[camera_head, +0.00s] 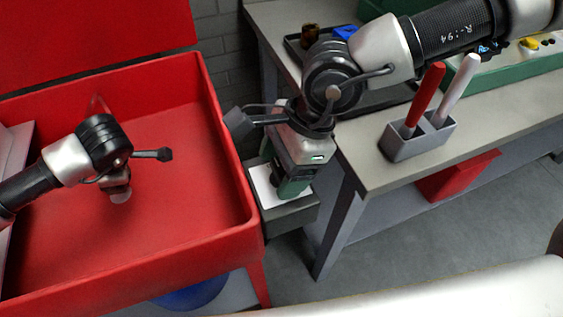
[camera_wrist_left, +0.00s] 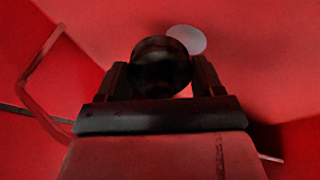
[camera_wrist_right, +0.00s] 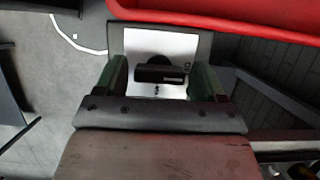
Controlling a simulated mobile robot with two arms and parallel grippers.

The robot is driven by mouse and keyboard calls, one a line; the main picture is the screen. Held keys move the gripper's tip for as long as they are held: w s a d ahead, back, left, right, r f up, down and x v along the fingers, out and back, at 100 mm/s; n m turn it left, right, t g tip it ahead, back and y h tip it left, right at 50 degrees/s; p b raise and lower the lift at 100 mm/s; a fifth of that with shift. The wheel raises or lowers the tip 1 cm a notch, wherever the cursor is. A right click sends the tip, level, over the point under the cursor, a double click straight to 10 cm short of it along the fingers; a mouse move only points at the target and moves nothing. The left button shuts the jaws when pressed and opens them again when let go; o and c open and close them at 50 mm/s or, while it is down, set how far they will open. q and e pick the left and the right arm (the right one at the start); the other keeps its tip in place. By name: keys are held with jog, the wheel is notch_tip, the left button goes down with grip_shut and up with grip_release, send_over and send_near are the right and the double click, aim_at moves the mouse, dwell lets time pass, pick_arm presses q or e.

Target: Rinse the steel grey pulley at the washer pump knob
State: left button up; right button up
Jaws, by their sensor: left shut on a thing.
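My left gripper (camera_head: 120,190) is inside the red wash basin, pointing down. In the left wrist view its fingers are shut on a dark round thing (camera_wrist_left: 161,68), which I take to be the pulley; shadow hides its colour. A pale grey disc (camera_wrist_left: 186,39) shows beyond it. The washer pump knob (camera_wrist_right: 160,73) is black and sits on a white-topped box (camera_wrist_right: 160,42), which also shows in the head view (camera_head: 262,188) beside the basin. My right gripper (camera_head: 290,192) points down over this box. Its fingers (camera_wrist_right: 160,80) are apart, one on each side of the knob; contact is unclear.
The red basin (camera_head: 240,205) has raised walls between my two grippers. A grey workbench (camera_head: 380,178) at right bears a holder (camera_head: 415,140) with a red and a white stick, and trays behind. A red box (camera_head: 455,178) is under the bench; something blue (camera_head: 190,294) is under the basin.

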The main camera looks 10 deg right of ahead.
jog(key=c, duration=0.7)
jog(key=shift+m+t, duration=0.7)
jog(key=shift+m, duration=1)
jog(key=shift+r, duration=0.1)
jog(key=o, duration=0.9)
jog(key=shift+o, duration=0.2)
jog(key=v, duration=1.2)
jog(key=shift+d, duration=0.15)
jog(key=shift+w, duration=0.1)
